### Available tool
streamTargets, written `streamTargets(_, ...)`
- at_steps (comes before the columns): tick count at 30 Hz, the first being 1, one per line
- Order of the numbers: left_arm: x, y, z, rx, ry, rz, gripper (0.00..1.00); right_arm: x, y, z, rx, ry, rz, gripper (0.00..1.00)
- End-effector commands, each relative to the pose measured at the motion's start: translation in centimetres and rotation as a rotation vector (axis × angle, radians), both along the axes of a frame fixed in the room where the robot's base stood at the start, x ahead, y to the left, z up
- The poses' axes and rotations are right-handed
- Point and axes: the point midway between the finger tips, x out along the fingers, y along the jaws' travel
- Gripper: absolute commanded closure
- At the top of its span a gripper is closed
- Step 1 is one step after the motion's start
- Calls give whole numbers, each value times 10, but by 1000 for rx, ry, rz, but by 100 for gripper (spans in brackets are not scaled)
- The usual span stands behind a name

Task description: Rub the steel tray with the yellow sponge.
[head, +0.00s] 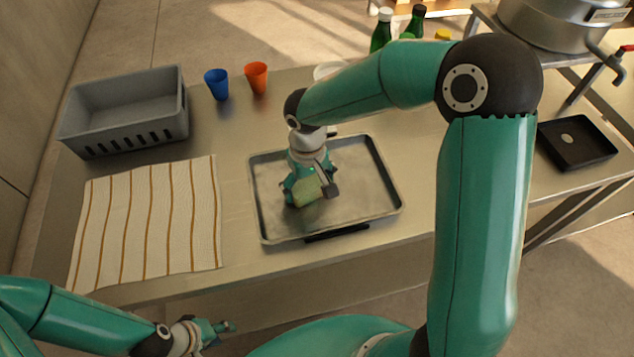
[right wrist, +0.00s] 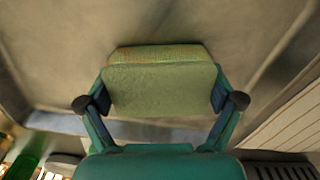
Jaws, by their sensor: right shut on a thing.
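The steel tray (head: 362,195) lies on the steel table, a shallow rectangle with a raised rim. My right gripper (head: 310,190) is over the left-middle part of the tray, pointing down. It is shut on the yellow sponge (head: 307,193), which looks yellow-green. In the right wrist view the sponge (right wrist: 160,88) sits between the two fingers, with the tray floor (right wrist: 60,50) behind it. The sponge is at or close above the tray floor; I cannot tell if it touches. My left gripper (head: 222,328) is low, in front of the table, holding nothing visible; its finger opening is unclear.
A striped cloth (head: 150,222) lies left of the tray. A grey crate (head: 125,110), a blue cup (head: 217,84) and an orange cup (head: 256,77) stand behind. Green bottles (head: 381,30), a large pot (head: 560,22) and a black tray (head: 576,142) are at right.

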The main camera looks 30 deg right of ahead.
Motion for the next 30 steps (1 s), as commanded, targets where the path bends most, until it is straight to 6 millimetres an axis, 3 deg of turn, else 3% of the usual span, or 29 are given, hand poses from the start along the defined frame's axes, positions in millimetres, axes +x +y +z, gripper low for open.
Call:
streamTargets(2, 0, 0, 8, 0, 0, 0, 60, 1, 2, 9, 2, -1, 2, 59)
streamTargets(3, 0, 0, 11, 0, 0, 0, 60, 2, 3, 22, 3, -6, 3, 59)
streamTargets(21, 0, 0, 47, 0, 0, 0, 60, 0, 0, 74, 3, -2, -3, 59)
streamTargets(30, 0, 0, 50, 0, 0, 0, 60, -1, -1, 80, 2, -1, -4, 59)
